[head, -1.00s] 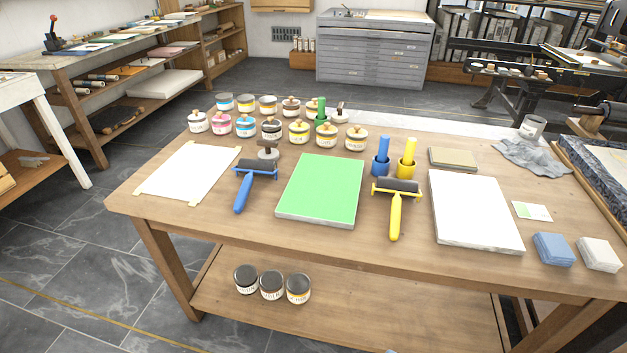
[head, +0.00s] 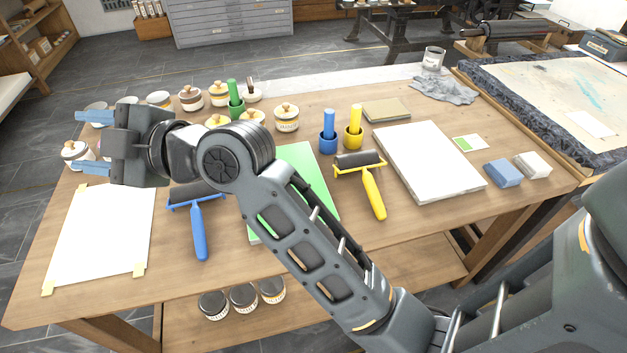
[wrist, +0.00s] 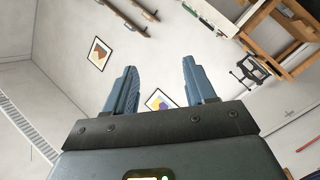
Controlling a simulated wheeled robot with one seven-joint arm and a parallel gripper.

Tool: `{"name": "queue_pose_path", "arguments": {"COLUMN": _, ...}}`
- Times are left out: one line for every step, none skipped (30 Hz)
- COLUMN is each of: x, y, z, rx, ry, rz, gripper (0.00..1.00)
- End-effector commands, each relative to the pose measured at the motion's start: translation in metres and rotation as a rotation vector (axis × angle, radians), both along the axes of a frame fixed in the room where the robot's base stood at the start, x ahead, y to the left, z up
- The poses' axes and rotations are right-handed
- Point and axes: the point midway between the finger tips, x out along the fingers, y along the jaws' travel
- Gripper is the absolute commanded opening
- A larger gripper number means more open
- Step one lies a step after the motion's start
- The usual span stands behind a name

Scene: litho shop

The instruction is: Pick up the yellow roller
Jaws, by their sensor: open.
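The yellow roller (head: 374,192) lies on the wooden table right of the green slab, with its dark drum (head: 359,160) toward the back and its yellow handle toward the front. My gripper (head: 93,142) is open and empty at the left of the head view, above the jars and the white sheet, well left of the yellow roller. Its two blue fingers also show spread apart in the wrist view (wrist: 160,90), facing a wall and shelves. The yellow roller is not in the wrist view.
A blue roller (head: 198,222) lies to the left. The green slab (head: 322,185) is partly hidden by my arm. A white slab (head: 430,160) lies close right of the yellow roller. Several jars stand at the back left.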

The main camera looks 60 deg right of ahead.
Motion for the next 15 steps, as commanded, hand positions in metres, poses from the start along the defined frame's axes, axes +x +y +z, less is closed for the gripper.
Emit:
{"name": "queue_pose_path", "arguments": {"x": 0.006, "y": -0.015, "z": 0.004, "rx": -0.103, "ry": 0.009, "rz": 0.023, "gripper": 0.55}}
{"name": "queue_pose_path", "arguments": {"x": 0.008, "y": -0.021, "z": 0.003, "rx": -0.165, "ry": 0.02, "rz": 0.042, "gripper": 0.55}}
{"name": "queue_pose_path", "arguments": {"x": 0.01, "y": -0.03, "z": 0.0, "rx": -0.247, "ry": 0.036, "rz": 0.068, "gripper": 0.55}}
{"name": "queue_pose_path", "arguments": {"x": 0.011, "y": -0.038, "z": -0.003, "rx": -0.31, "ry": 0.052, "rz": 0.088, "gripper": 0.55}}
{"name": "queue_pose_path", "arguments": {"x": 0.011, "y": -0.045, "z": -0.007, "rx": -0.372, "ry": 0.07, "rz": 0.11, "gripper": 0.55}}
{"name": "queue_pose_path", "arguments": {"x": 0.009, "y": -0.057, "z": -0.015, "rx": -0.454, "ry": 0.098, "rz": 0.138, "gripper": 0.55}}
{"name": "queue_pose_path", "arguments": {"x": 0.007, "y": -0.066, "z": -0.021, "rx": -0.515, "ry": 0.122, "rz": 0.162, "gripper": 0.55}}
{"name": "queue_pose_path", "arguments": {"x": 0.004, "y": -0.076, "z": -0.027, "rx": -0.577, "ry": 0.148, "rz": 0.185, "gripper": 0.55}}
{"name": "queue_pose_path", "arguments": {"x": -0.001, "y": -0.09, "z": -0.038, "rx": -0.656, "ry": 0.187, "rz": 0.218, "gripper": 0.55}}
{"name": "queue_pose_path", "arguments": {"x": -0.006, "y": -0.101, "z": -0.046, "rx": -0.714, "ry": 0.219, "rz": 0.244, "gripper": 0.55}}
{"name": "queue_pose_path", "arguments": {"x": -0.013, "y": -0.113, "z": -0.055, "rx": -0.769, "ry": 0.253, "rz": 0.272, "gripper": 0.55}}
{"name": "queue_pose_path", "arguments": {"x": -0.023, "y": -0.13, "z": -0.068, "rx": -0.843, "ry": 0.303, "rz": 0.311, "gripper": 0.55}}
{"name": "queue_pose_path", "arguments": {"x": -0.032, "y": -0.143, "z": -0.078, "rx": -0.894, "ry": 0.342, "rz": 0.342, "gripper": 0.55}}
{"name": "queue_pose_path", "arguments": {"x": -0.043, "y": -0.157, "z": -0.088, "rx": -0.942, "ry": 0.385, "rz": 0.374, "gripper": 0.55}}
{"name": "queue_pose_path", "arguments": {"x": -0.059, "y": -0.176, "z": -0.101, "rx": -1.002, "ry": 0.445, "rz": 0.421, "gripper": 0.55}}
